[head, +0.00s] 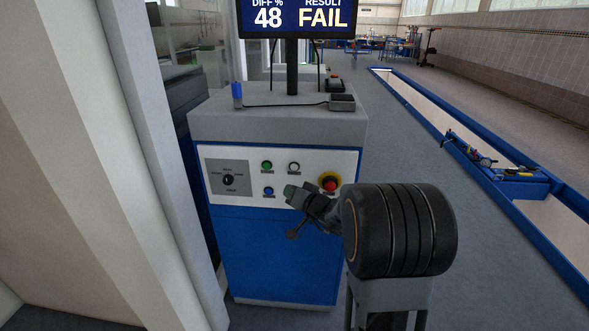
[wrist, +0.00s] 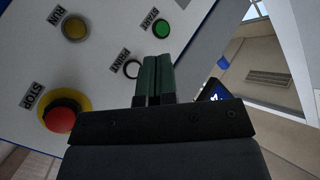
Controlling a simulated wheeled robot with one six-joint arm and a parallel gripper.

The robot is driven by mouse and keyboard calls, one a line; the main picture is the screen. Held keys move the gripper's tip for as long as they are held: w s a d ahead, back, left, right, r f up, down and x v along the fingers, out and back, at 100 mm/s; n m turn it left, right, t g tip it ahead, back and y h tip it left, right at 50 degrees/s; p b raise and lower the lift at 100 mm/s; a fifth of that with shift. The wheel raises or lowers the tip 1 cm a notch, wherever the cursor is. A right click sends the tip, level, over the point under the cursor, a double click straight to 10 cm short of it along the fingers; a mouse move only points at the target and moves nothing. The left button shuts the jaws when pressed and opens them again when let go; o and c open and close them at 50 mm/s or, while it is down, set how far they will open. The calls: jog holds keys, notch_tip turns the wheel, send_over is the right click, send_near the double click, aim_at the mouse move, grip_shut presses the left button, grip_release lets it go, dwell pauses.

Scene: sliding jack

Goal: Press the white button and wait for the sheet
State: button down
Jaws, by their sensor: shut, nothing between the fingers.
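The white button (head: 294,168) sits in the top row of the cabinet's white front panel, right of a green button. It also shows in the wrist view (wrist: 132,69), marked PRINT, with its right edge close to the fingers. My gripper (head: 291,191) is shut and empty, its greenish fingertips just below the button in the head view. In the wrist view the fingertips (wrist: 159,62) lie beside the button, toward the green one. I cannot tell whether they touch the panel. No sheet shows in either view.
A red STOP knob (head: 330,183), a green button (head: 267,166), a blue button (head: 268,191) and a rotary switch (head: 228,179) share the panel. A yellow button (wrist: 75,28) shows only in the wrist view. The monitor (head: 297,17) reads 48 and FAIL. A blue-edged pit lies right.

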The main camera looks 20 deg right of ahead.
aim_at(294, 167)
jog(key=shift+w+d+p, duration=0.45)
jog(key=shift+w+d, duration=0.25)
jog(key=shift+w, duration=0.6)
jog(key=shift+w+d+p, duration=0.5)
jog(key=shift+w+d, duration=0.25)
jog(key=shift+w, duration=0.5)
jog(key=shift+w+d+p, duration=0.45)
jog(key=shift+w+d, duration=0.25)
jog(key=shift+w, duration=0.6)
jog(key=shift+w+d+f+b, duration=0.15)
jog(key=shift+w+b, duration=0.1)
jog(key=shift+b, duration=0.45)
